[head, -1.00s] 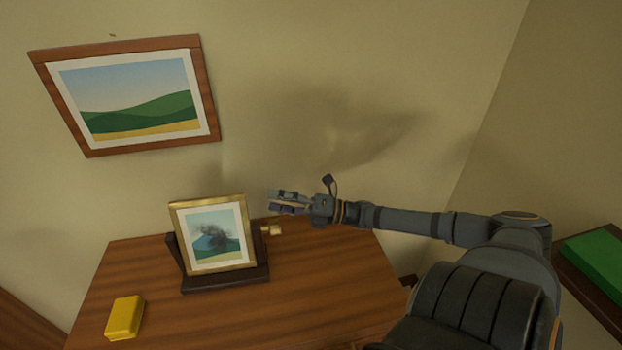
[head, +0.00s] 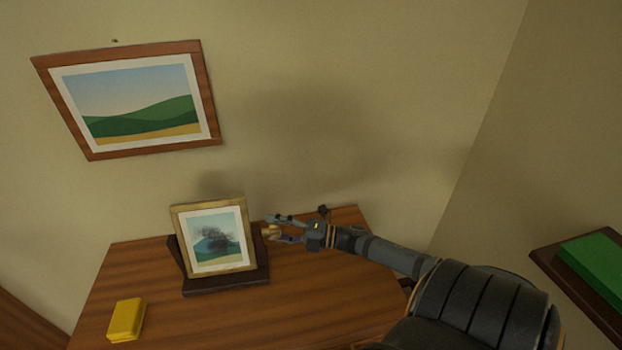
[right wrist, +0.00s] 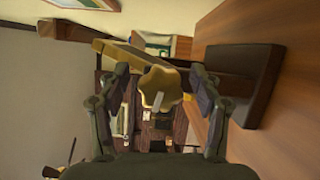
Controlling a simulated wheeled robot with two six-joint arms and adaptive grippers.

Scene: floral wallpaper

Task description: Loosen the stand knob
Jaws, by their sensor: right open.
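The stand knob (right wrist: 160,88) is brass, lobed, with a pale mark on its face. In the right wrist view it sits between the two fingers of my right gripper (right wrist: 158,92), which are apart on either side of it. In the head view the knob (head: 273,231) shows at the right side of the dark wooden stand (head: 226,285). My right gripper (head: 280,231) is open around it there. The stand holds a small gold-framed picture (head: 213,238), leaning back. My left gripper is in neither view.
A yellow block (head: 126,320) lies on the wooden table (head: 320,290) at its left front. A larger framed landscape (head: 130,100) hangs tilted on the wall. A shelf with a green object (head: 598,262) is at far right.

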